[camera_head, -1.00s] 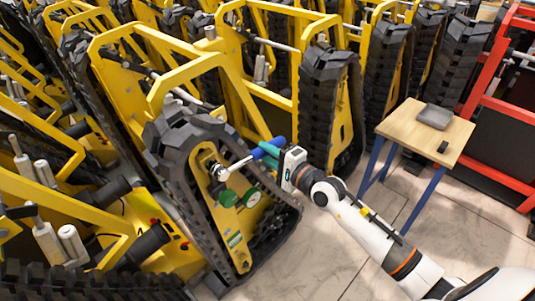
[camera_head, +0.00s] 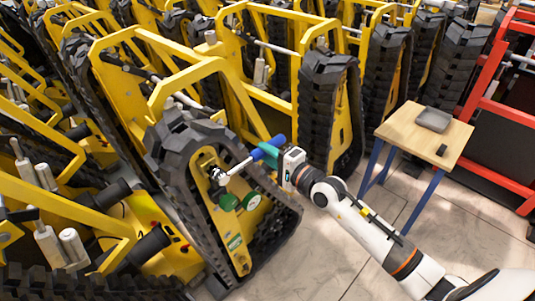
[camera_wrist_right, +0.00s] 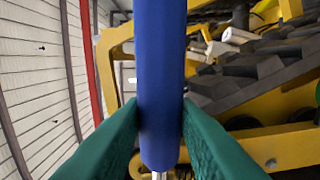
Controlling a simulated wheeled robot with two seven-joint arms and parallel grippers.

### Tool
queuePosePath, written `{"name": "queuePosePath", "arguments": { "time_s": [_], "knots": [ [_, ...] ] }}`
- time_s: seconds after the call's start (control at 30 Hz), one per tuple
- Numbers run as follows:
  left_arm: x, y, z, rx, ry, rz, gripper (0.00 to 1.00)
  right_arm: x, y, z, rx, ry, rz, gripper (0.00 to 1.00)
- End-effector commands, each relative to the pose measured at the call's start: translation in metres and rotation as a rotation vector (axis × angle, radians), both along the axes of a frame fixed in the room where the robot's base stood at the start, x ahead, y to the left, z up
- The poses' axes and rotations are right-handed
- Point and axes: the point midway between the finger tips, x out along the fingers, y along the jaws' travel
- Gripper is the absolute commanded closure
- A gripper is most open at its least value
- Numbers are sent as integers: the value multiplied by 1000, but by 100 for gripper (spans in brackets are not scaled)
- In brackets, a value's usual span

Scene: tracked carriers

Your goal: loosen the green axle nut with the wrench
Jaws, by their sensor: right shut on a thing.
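The wrench has a blue handle (camera_head: 270,146) and a silver shaft that runs down-left to its head (camera_head: 222,178). The head is at the upper part of the nearest yellow tracked carrier (camera_head: 240,255); I cannot tell whether it is seated on a nut. Two green round parts (camera_head: 228,201) sit side by side just below the head; which one is the axle nut is unclear. My right gripper (camera_head: 267,156), with teal fingers, is shut on the blue handle. In the right wrist view the handle (camera_wrist_right: 160,60) stands upright between both fingers. My left gripper is not in view.
More yellow carriers with black tracks stand close together at the left and behind. A small wooden table (camera_head: 400,130) at the right bears a grey tray (camera_head: 433,119) and a small black object (camera_head: 441,150). A red frame (camera_head: 490,100) stands at far right. Tiled floor (camera_head: 320,250) is clear in front.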

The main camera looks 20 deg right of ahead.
Motion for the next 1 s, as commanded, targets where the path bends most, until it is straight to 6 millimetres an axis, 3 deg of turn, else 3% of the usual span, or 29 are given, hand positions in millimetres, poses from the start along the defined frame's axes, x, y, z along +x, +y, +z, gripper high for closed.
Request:
{"name": "queuePosePath", "arguments": {
  "time_s": [0.43,0.6,1.0],
  "knots": [
    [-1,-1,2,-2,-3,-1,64,0,0,5,-15,-10,0,100],
    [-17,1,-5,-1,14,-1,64,0,0,9,-45,-20,0,100],
    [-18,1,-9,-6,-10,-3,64,0,1,15,-93,-37,0,100]
  ]
}}
